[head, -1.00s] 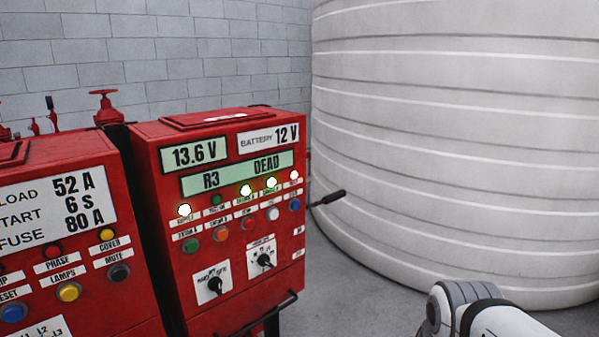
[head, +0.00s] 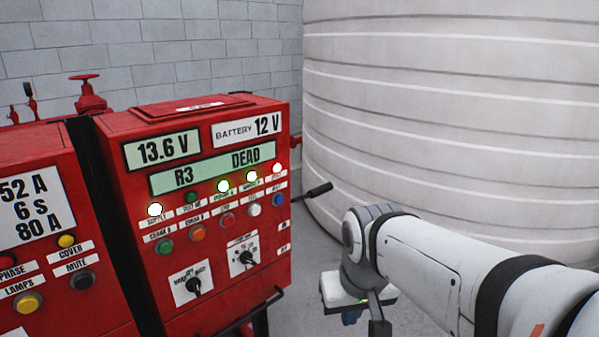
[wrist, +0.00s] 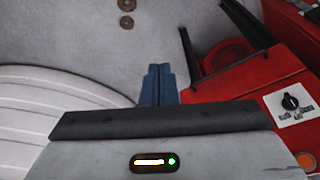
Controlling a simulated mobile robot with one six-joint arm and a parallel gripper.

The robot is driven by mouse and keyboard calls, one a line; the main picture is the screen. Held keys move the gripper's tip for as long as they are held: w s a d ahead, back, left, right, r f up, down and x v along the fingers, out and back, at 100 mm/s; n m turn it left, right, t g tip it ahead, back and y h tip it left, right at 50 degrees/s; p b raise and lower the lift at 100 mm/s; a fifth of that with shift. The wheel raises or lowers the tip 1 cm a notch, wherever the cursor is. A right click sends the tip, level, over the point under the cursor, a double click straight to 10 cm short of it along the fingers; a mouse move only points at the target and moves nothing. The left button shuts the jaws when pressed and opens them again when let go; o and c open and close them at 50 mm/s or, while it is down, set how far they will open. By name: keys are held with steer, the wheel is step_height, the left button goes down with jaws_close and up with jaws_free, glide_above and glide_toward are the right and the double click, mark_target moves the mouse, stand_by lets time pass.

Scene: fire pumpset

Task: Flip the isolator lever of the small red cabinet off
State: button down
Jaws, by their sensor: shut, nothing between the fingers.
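The small red cabinet (head: 215,240) stands left of centre in the head view, with displays, lamps, buttons and two rotary switches on its front. A black-handled lever (head: 318,191) sticks out from its right side, angled slightly up. My gripper (head: 352,317) is low in the head view, right of the cabinet and below the lever, partly hidden by my arm. In the wrist view my blue fingers (wrist: 157,85) are together and empty, with the cabinet (wrist: 290,90) to their right. I cannot make out the lever in the wrist view.
A second red cabinet (head: 50,270) stands close on the left. A large white ribbed tank (head: 450,100) fills the right side behind my arm. A black rail (head: 250,314) runs along the cabinet's lower front. Grey floor shows between cabinet and tank.

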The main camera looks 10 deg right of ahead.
steer(key=w+r+n+y+p, duration=0.1)
steer(key=w+r+n+p, duration=0.1)
steer(key=w+r, duration=0.75)
steer(key=w+r+n+p, duration=0.15)
steer(key=w+r, duration=0.45)
steer(key=w, duration=0.6)
step_height(320, 180, up, 6)
steer(key=n+y+p, duration=0.1)
steer(key=n+p, duration=0.2)
glide_above(306, 195)
steer(key=w+d, duration=0.2)
steer(key=d, duration=0.1)
steer(key=shift+w+r, duration=0.1)
steer(key=shift+w, duration=0.1)
step_height(306, 195, down, 12)
steer(key=shift+s+r, duration=0.2)
steer(key=shift+d, duration=0.1)
